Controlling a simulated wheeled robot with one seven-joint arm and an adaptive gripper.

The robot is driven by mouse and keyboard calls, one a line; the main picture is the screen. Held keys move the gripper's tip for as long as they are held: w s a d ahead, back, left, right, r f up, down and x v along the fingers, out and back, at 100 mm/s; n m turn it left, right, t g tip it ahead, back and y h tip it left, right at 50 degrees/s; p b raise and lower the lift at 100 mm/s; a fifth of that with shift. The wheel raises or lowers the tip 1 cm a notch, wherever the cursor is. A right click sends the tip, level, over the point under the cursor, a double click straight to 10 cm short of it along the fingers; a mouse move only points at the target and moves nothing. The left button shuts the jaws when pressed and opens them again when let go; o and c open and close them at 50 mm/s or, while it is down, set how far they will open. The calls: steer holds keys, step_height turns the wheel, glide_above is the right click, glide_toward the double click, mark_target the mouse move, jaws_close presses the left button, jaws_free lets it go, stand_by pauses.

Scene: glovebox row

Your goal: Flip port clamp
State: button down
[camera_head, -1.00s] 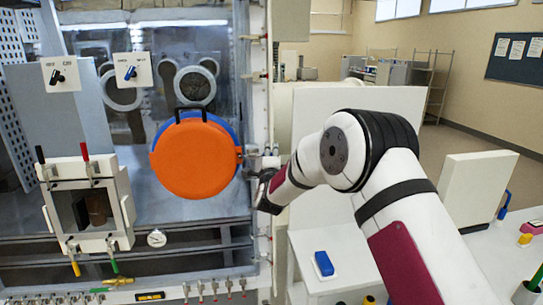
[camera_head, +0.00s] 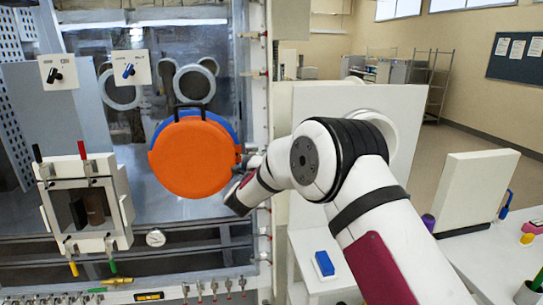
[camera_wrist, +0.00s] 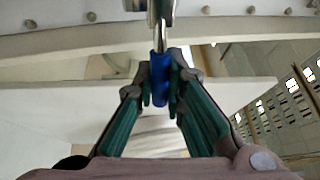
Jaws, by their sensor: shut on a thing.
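The orange round port cover (camera_head: 192,158) with a black handle on top sits on the glovebox's front wall, a blue ring showing behind it. The port clamp (camera_head: 250,160) is a small metal fitting at the cover's right edge, partly hidden by my arm. In the wrist view a metal clamp lever (camera_wrist: 161,38) runs down from the top to a blue grip (camera_wrist: 160,93). My gripper (camera_wrist: 161,80) has its green-padded fingers closed around that blue grip. In the head view my wrist lies just below and right of the clamp, and the fingers cannot be made out.
A small white transfer box (camera_head: 86,207) with colored levers stands at the left. A gauge (camera_head: 155,238) and a row of valves lie below the cover. White panels (camera_head: 477,190) and a bench with a blue block (camera_head: 324,263) are at the right.

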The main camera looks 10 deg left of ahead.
steer(key=shift+s+a+m+g+h+b, duration=0.1)
steer(key=shift+s+m+g+h+b, duration=0.4)
steer(key=shift+h, duration=0.75)
steer(key=shift+s+a+m+g+h+b, duration=0.15)
steer(key=shift+m+g+h+b, duration=0.4)
steer(key=shift+m+h+b, duration=0.65)
steer(key=shift+s+m+g+h+b, duration=0.4)
steer(key=shift+m+g+h+b, duration=0.2)
steer(key=shift+h, duration=0.75)
steer(key=shift+s, duration=0.1)
steer(key=c, duration=1.6)
jaws_free()
steer(key=shift+c, duration=0.2)
steer(key=v, duration=1.2)
steer(key=shift+a, duration=0.1)
